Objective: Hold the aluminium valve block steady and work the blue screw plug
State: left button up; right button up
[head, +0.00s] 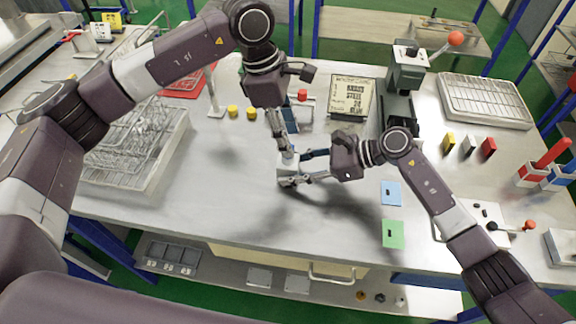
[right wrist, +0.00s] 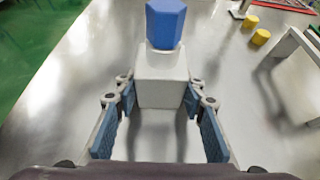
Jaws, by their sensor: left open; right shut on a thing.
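The aluminium valve block (right wrist: 162,82) is a pale, squarish block, upright on the bench in the right wrist view. The blue screw plug (right wrist: 166,24), a tall hexagonal piece, stands on top of it and is cut by the top edge of that view. My right gripper (right wrist: 160,97) is shut on the block, one blue-padded finger on each side. In the head view the block (head: 287,166) is small and partly covered by the fingers. My left gripper (head: 286,150) is open, pointing down just above the block. The plug is hard to make out there.
Two yellow caps (head: 242,112) and a sign board (head: 352,97) lie behind. A dark press with an orange knob (head: 405,75) stands back right. Blue (head: 391,193) and green (head: 392,233) plates lie right of the grippers. A wire rack (head: 135,150) is left. The bench front is clear.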

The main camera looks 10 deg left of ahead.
pick_arm(q)
jog(key=shift+c, duration=0.5)
jog(key=a+r, duration=0.2)
jog(key=r, duration=0.1)
jog(key=a+r, duration=0.1)
jog(key=r, duration=0.1)
jog(key=shift+c, duration=0.2)
jog(key=shift+x, duration=4.4)
jog(key=shift+d, duration=0.1)
jog(key=shift+a+f, duration=0.1)
jog(key=shift+a, duration=0.2)
jog(key=m, duration=0.2)
jog(key=m+g, duration=0.1)
jog(key=shift+w+d+m, duration=0.1)
jog(key=shift+w+m, duration=0.1)
jog(key=shift+m, duration=0.2)
jog(key=m, duration=0.4)
jog(key=shift+w+g+y, duration=0.2)
jog(key=shift+g+y, duration=0.1)
jog(key=shift+g, duration=0.1)
